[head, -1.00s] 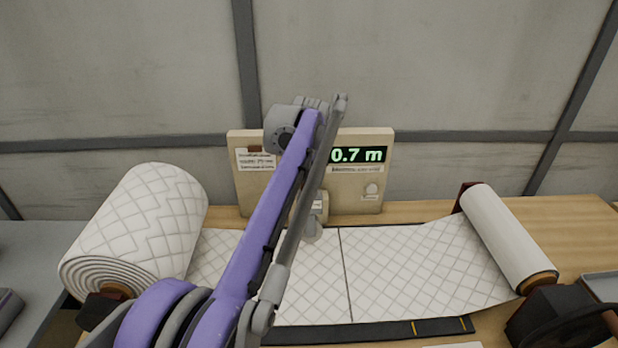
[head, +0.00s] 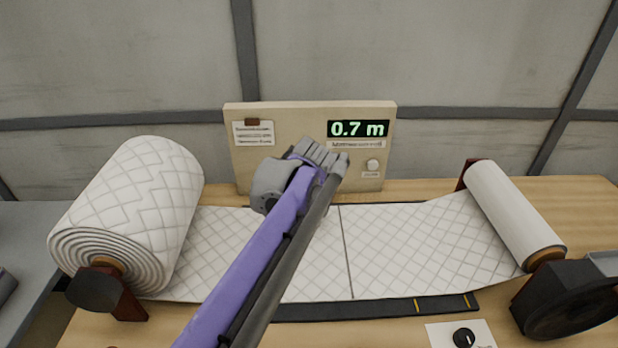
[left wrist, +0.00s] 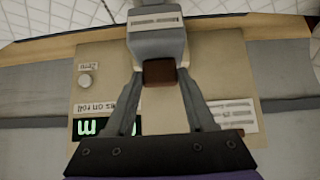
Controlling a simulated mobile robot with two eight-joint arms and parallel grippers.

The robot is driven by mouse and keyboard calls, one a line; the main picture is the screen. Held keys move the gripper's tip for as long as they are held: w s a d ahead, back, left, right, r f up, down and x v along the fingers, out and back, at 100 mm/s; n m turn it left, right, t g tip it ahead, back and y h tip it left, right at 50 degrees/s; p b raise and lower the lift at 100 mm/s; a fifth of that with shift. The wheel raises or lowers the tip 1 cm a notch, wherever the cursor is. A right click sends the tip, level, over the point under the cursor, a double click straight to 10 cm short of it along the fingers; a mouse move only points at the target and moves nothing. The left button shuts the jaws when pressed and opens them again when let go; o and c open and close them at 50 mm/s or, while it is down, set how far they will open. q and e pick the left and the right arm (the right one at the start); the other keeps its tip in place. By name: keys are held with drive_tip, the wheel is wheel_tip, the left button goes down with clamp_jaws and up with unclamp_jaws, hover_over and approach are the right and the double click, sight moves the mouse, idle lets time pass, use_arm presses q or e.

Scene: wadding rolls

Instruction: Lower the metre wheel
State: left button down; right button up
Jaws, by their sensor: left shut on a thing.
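The metre wheel (left wrist: 156,45) shows in the left wrist view as a grey body with a pale label and a brown grip block (left wrist: 159,72). My left gripper (left wrist: 160,80) is shut on that brown block, one finger on each side. In the head view my left gripper (head: 300,180) is in front of the beige panel (head: 290,115) and hides the wheel, so I cannot tell whether the wheel touches the white quilted wadding (head: 410,250). The panel's green display (head: 358,129) reads 0.7 m. My right gripper is not in view.
A thick wadding roll (head: 135,210) sits on a stand at the left, a thinner roll (head: 515,215) at the right. A dark handwheel (head: 575,318) and a card with a black knob (head: 464,338) are at the front right. A dark strip (head: 370,308) edges the wadding.

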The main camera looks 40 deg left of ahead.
use_arm(q)
drive_tip(key=shift+s+d+f, duration=0.1)
drive_tip(key=shift+f, duration=0.1)
drive_tip(key=shift+c, duration=1.2)
unclamp_jaws()
drive_tip(key=shift+r, duration=0.1)
drive_tip(key=p+v, duration=0.1)
drive_tip(key=v, duration=0.9)
drive_tip(key=shift+s+d+r, duration=0.15)
drive_tip(key=shift+d+r, duration=0.05)
drive_tip(key=shift+r, duration=0.1)
